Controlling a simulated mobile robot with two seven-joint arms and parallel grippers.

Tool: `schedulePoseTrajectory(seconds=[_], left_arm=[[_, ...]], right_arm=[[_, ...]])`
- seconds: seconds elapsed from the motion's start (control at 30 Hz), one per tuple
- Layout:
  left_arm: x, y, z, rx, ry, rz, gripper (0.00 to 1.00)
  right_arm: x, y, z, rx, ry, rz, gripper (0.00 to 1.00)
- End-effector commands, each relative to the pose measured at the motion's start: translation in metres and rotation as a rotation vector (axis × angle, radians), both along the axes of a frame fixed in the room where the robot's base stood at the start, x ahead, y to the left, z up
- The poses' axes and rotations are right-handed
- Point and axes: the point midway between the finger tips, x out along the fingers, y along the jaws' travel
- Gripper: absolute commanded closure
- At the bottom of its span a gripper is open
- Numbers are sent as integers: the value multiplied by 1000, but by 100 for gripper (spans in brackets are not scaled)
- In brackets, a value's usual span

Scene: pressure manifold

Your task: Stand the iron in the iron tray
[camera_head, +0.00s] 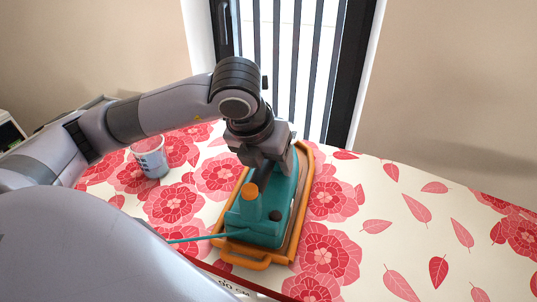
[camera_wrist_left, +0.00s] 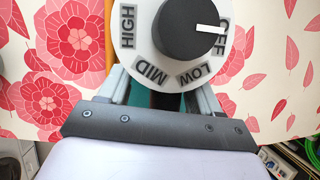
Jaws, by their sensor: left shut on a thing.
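The teal iron (camera_head: 268,222) is over the orange iron tray (camera_head: 308,198), within its outline. It has an orange knob and a dark knob on its near part, and a teal cord runs off to the left. I cannot tell whether its base rests fully on the tray. My left gripper (camera_head: 268,172) is shut on the iron from above and hides part of it. In the left wrist view, a white dial (camera_wrist_left: 126,54) with a black knob, marked HIGH, MID, LOW and OFF, is just beyond the left gripper (camera_wrist_left: 163,98). My right gripper is not in view.
A clear cup (camera_head: 150,160) with a bluish lower part stands left of the tray on the floral table (camera_head: 370,200). The table is clear to the right. A barred window (camera_head: 300,60) is behind. My arm covers the left front.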

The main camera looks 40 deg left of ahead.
Motion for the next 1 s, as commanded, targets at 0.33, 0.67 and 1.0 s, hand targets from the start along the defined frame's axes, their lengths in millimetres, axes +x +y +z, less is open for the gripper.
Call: schedulePoseTrajectory(seconds=[0.33,0.67,1.0], left_arm=[[0,0,0,0,0,0,11],[-11,-1,30,0,-7,-2,11],[-37,-2,95,-1,-5,0,11]], right_arm=[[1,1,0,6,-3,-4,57],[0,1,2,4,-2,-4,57],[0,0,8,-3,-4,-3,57]])
